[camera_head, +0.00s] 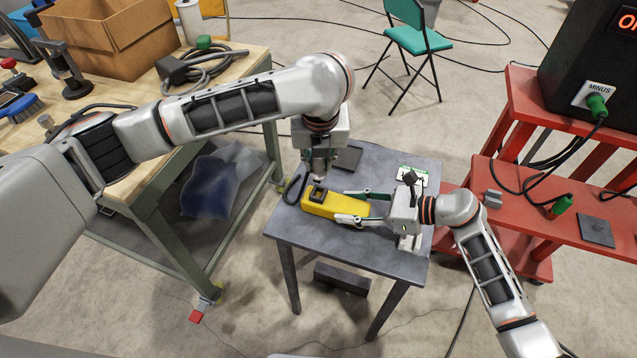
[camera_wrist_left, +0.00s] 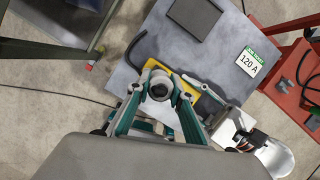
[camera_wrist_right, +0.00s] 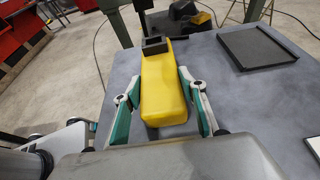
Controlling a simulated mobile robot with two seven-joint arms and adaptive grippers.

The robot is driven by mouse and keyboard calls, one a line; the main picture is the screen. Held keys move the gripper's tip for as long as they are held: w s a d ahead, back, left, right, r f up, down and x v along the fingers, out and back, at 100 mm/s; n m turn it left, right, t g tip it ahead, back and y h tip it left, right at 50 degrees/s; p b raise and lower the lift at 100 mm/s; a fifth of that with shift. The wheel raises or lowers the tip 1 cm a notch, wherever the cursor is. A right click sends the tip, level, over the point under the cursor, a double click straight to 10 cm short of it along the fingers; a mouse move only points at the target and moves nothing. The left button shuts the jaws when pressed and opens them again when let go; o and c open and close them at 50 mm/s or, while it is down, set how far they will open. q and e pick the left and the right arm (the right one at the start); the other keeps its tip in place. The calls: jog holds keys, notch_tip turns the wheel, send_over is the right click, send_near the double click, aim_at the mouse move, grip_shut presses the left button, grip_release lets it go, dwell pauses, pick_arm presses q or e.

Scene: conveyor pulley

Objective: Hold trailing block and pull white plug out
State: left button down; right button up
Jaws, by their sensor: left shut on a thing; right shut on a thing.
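The yellow trailing block (camera_head: 336,205) lies on the grey table, with a black square socket (camera_head: 318,193) at its far-left end. The right wrist view shows the block (camera_wrist_right: 163,85) between my right gripper's fingers (camera_wrist_right: 162,90), shut on its sides. My right gripper (camera_head: 354,207) reaches in from the right. My left gripper (camera_head: 318,178) points down above the socket. In the left wrist view, a dark round plug end (camera_wrist_left: 159,88) with a pale rim is between its fingers. The socket (camera_wrist_right: 155,45) looks clear of any plug in the right wrist view. The plug's lower part is hidden.
A dark flat tray (camera_head: 346,157) and a "120 A" card (camera_wrist_left: 251,62) are on the table (camera_head: 375,255). A wooden workbench (camera_head: 150,185) stands left, red stands (camera_head: 520,215) right. A black cable (camera_head: 293,190) curves beside the block.

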pick_arm(q)
jog(key=shift+r, duration=1.35)
pick_arm(e)
jog(key=o, duration=1.7)
jog(key=o, duration=0.4)
jog(key=shift+o, duration=0.3)
jog(key=o, duration=0.7)
jog(key=shift+c, duration=0.2)
